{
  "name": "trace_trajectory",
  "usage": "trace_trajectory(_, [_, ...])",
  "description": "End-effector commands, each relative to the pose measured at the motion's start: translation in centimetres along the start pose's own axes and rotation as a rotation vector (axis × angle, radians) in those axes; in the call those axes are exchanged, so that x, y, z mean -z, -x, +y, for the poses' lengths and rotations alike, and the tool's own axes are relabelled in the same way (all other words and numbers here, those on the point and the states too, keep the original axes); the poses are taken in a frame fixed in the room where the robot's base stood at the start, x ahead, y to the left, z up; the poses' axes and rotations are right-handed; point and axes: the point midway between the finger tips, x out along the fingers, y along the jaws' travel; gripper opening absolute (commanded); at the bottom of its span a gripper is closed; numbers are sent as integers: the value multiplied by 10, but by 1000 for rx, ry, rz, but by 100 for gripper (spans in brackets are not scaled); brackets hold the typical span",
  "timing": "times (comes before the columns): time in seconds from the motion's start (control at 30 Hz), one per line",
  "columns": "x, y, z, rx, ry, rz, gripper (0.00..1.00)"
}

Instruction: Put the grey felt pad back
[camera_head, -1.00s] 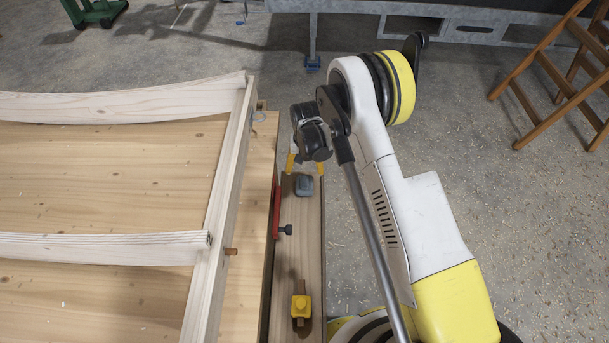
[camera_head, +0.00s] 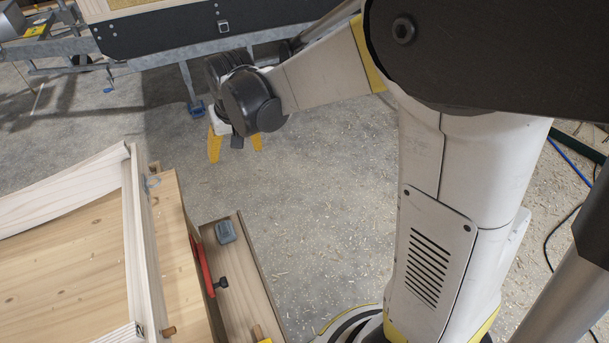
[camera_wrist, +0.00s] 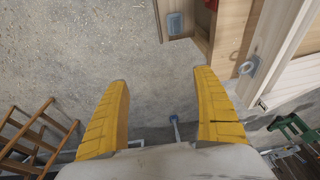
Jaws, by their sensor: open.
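A small grey-blue block (camera_head: 225,231) lies on the far end of a narrow wooden ledge (camera_head: 246,285) beside the workbench. I cannot tell for sure whether it is the felt pad. In the wrist view the block (camera_wrist: 175,23) sits near the top, ahead of my fingers. My gripper (camera_head: 236,148) is open and empty over the concrete floor, beyond the ledge and apart from the block. Its two yellow fingers stand wide apart in the wrist view (camera_wrist: 162,85), with only floor between them. No other grey pad is clearly visible.
The wooden workbench (camera_head: 62,262) with a pale timber frame (camera_head: 142,240) fills the lower left. A red clamp (camera_head: 203,262) is on the bench's side by the ledge. A trailer chassis (camera_head: 150,65) stands behind. Chip-strewn floor (camera_head: 310,200) is free. Wooden steps (camera_wrist: 30,140) show in the wrist view.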

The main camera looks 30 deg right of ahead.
Motion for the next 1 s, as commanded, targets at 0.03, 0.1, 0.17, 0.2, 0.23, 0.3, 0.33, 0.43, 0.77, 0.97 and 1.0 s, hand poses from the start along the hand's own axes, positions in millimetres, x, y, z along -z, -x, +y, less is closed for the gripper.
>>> trace_trajectory(0.03, [-14,25,11,0,-2,27,78])
trace_trajectory(0.1, [-30,54,23,-1,2,68,78])
trace_trajectory(0.17, [-47,75,32,-3,5,102,78])
trace_trajectory(0.2, [-59,88,39,-5,8,125,78])
trace_trajectory(0.23, [-69,96,44,-6,8,142,78])
trace_trajectory(0.3, [-92,113,53,-11,14,182,78])
trace_trajectory(0.33, [-102,118,57,-14,14,200,78])
trace_trajectory(0.43, [-132,131,68,-23,21,250,78])
trace_trajectory(0.77, [-177,136,83,-42,32,331,78])
trace_trajectory(0.97, [-178,136,83,-43,33,332,78])
trace_trajectory(1.0, [-178,136,83,-43,33,332,78])
